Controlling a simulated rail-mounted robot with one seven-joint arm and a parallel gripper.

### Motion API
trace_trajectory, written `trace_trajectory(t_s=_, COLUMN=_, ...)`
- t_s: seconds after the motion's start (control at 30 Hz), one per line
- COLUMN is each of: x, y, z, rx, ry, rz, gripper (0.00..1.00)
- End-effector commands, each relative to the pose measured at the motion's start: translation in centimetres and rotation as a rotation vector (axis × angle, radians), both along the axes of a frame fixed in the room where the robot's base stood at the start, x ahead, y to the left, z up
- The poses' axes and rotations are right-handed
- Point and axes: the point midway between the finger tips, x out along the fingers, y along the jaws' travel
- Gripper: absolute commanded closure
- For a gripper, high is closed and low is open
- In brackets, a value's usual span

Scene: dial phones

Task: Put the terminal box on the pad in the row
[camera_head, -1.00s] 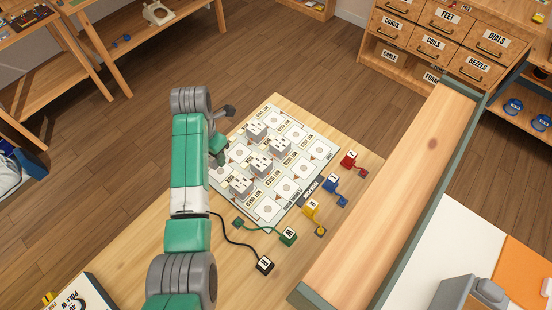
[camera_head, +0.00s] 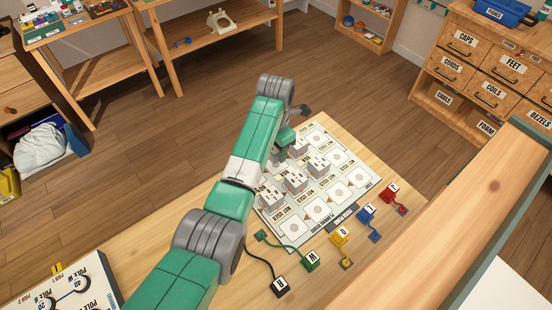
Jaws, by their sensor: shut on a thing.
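A white planning board (camera_head: 337,202) with printed pads lies on the wooden table. Several pale boxes with dark marks on top stand on it; one terminal box (camera_head: 319,165) is in the upper middle, another (camera_head: 295,181) is nearer the centre. Bare pads, such as one pad (camera_head: 340,191), show along the near and right sides. My gripper (camera_head: 284,149) is low over the board's far left part, beside the standing boxes. It is shut, but its fingers and what they hold are mostly hidden by my arm.
Coloured lettered blocks with cords lie along the board's near side: red (camera_head: 392,190), blue (camera_head: 366,213), yellow (camera_head: 340,236), green (camera_head: 311,260) and black (camera_head: 281,286). A labelled case (camera_head: 75,285) lies lower left. A wooden ledge (camera_head: 465,215) rises at right.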

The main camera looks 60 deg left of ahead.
Motion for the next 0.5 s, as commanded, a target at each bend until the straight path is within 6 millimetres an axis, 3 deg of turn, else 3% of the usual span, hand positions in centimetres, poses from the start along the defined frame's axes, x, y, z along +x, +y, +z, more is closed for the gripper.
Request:
trace_trajectory(t_s=0.2, x=-0.1, y=0.0, z=-4.4, rx=-0.002, ry=0.003, rz=0.001, gripper=0.79)
trace_trajectory(t_s=0.5, x=0.0, y=0.0, z=-4.5, rx=-0.001, ry=0.002, rz=0.001, gripper=0.79)
